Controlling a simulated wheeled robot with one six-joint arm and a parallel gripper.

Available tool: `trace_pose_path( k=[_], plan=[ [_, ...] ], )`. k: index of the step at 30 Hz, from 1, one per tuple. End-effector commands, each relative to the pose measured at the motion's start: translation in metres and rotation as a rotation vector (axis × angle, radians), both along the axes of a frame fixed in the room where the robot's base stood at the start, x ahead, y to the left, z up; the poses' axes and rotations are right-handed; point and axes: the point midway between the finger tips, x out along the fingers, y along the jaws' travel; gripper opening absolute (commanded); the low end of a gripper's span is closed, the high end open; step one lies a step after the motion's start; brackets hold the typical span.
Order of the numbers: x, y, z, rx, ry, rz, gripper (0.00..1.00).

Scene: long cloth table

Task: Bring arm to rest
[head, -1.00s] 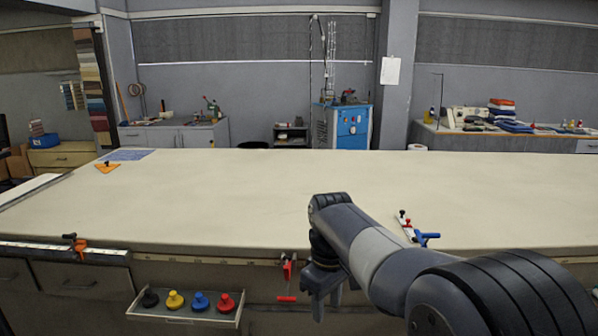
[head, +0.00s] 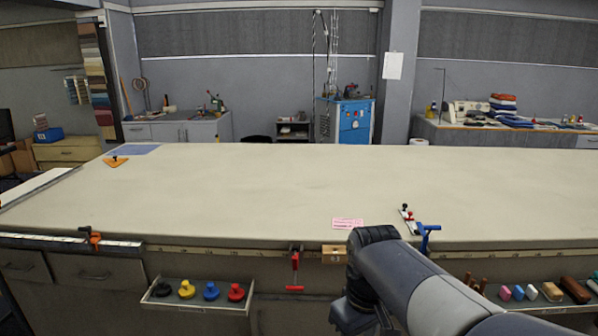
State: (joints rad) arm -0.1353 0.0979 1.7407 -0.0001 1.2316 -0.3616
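My arm reaches in from the lower right of the head view, in front of the long cloth table (head: 220,195). My gripper (head: 362,325) points down below the table's front edge, at the bottom of the picture. Its fingers are partly cut off by the frame, so I cannot tell whether they are open or shut. No held thing shows.
A pink card (head: 347,223) and a red and blue tool (head: 425,236) lie near the table's front edge. A red clamp (head: 295,270) hangs on the edge. A tray (head: 225,310) holds several coloured knobs. The table's middle is clear.

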Motion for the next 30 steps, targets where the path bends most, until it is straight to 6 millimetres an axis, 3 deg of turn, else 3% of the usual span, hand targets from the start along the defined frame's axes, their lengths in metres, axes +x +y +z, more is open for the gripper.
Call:
trace_pose_path(
  k=[21, 30],
  plan=[
    [-0.101, -0.036, -0.020, 0.029, -0.072, -0.309, 0.39],
    [-0.125, -0.042, -0.031, 0.039, -0.090, -0.386, 0.39]
  ],
)
